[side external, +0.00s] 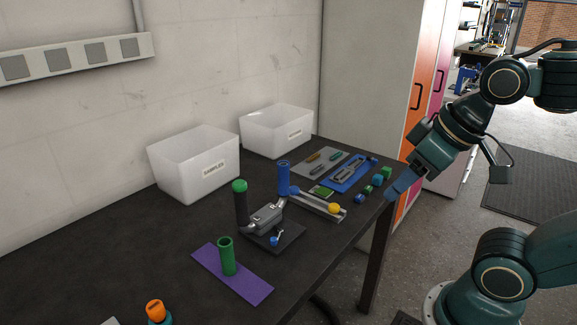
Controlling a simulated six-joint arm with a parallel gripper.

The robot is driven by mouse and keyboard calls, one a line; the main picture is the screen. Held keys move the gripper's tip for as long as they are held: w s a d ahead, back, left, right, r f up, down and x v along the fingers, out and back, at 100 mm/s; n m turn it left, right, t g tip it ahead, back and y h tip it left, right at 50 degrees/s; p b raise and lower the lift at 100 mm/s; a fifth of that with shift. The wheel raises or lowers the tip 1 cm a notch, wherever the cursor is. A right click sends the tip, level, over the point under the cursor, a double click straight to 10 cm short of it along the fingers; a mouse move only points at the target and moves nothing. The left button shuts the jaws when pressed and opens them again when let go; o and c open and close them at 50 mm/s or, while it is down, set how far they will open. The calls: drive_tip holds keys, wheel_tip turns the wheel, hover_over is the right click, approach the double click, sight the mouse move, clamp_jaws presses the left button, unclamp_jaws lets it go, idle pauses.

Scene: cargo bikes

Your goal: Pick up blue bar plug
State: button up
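A small blue piece (275,240) sits on the dark plate of a grey clamp-like fixture (266,217) on the black table. It may be the blue bar plug, but I cannot tell for sure. Small blue blocks (359,198) lie near the table's right edge, beside green ones (386,173). A blue upright tube (283,178) stands behind the fixture. My gripper (396,188) hangs at the table's right edge, to the right of all these and apart from the fixture. Its fingers look blue, and their gap does not show.
A black tube with a green top (240,187) and a green tube on a purple mat (254,288) stand near the fixture. Two white bins (193,185) (277,143) stand against the wall. A blue tray (338,185) lies at the right.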

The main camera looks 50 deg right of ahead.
idle(0.3)
drive_tip(key=w+r+n+g, duration=0.2)
drive_tip(key=w+r+n, duration=0.25)
drive_tip(key=w, duration=0.65)
drive_tip(key=n+g+y, duration=0.3)
drive_tip(key=n+g, duration=0.1)
drive_tip(key=n, duration=1)
hover_over(294, 192)
drive_tip(key=w+d, duration=0.1)
drive_tip(key=d, duration=0.3)
wheel_tip(294, 192, down, 21)
drive_tip(key=shift+m, duration=0.25)
drive_tip(key=shift+f, duration=0.1)
drive_tip(key=shift+x, duration=1.1)
